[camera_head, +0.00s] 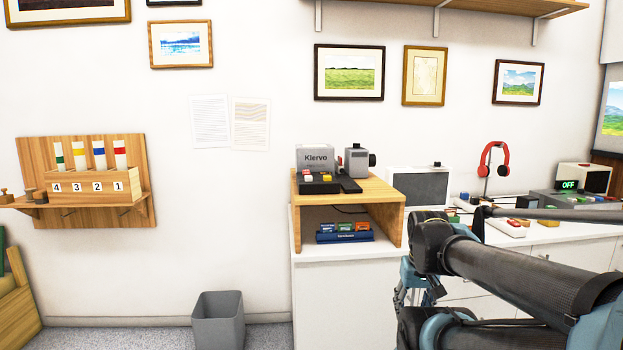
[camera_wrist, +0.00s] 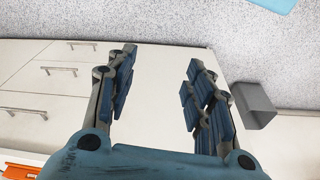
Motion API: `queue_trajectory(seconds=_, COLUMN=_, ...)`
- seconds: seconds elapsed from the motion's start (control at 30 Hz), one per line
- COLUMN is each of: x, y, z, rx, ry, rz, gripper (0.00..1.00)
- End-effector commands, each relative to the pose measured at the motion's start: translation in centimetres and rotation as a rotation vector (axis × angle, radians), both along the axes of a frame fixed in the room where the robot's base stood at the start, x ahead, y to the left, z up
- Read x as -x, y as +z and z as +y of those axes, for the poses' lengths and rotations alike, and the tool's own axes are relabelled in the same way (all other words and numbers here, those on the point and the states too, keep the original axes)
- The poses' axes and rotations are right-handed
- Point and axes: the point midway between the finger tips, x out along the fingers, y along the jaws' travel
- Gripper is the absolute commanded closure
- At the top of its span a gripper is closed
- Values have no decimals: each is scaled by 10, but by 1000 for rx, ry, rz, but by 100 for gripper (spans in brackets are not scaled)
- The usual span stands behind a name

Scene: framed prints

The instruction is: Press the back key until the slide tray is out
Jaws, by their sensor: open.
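A dark device (camera_head: 318,187) with small red, white and yellow keys sits on top of a wooden stand (camera_head: 380,193). Which key is the back key is too small to tell. A grey box marked Klervo (camera_head: 315,158) stands behind it. A grey unit with a dark round lens (camera_head: 356,160) stands at its right. A slide tray cannot be made out for certain. My gripper (camera_wrist: 160,62) is open and empty. In the head view it is partly hidden by my arm, low and right of the stand. The wrist view shows it over white cabinet fronts and floor, with no keys in sight.
Blue trays with coloured pieces (camera_head: 344,232) sit inside the stand. A grey bin (camera_head: 218,318) stands on the floor to the left. The counter at right holds a white-framed panel (camera_head: 419,186), red headphones (camera_head: 493,159) and an OFF display (camera_head: 569,185). My arm covers part of it.

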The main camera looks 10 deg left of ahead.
Motion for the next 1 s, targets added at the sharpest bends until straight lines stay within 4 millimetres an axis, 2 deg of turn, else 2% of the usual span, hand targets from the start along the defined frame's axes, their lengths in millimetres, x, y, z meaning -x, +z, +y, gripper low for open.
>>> queue_trajectory(seconds=0.37, x=0, y=0, z=0, rx=0, ry=0, rz=0, gripper=52)
queue_trajectory(seconds=0.47, x=0, y=0, z=0, rx=0, ry=0, rz=0, gripper=70)
queue_trajectory(seconds=0.6, x=0, y=0, z=0, rx=0, ry=0, rz=0, gripper=100)
queue_trajectory(seconds=1.0, x=0, y=0, z=0, rx=0, ry=0, rz=0, gripper=100)
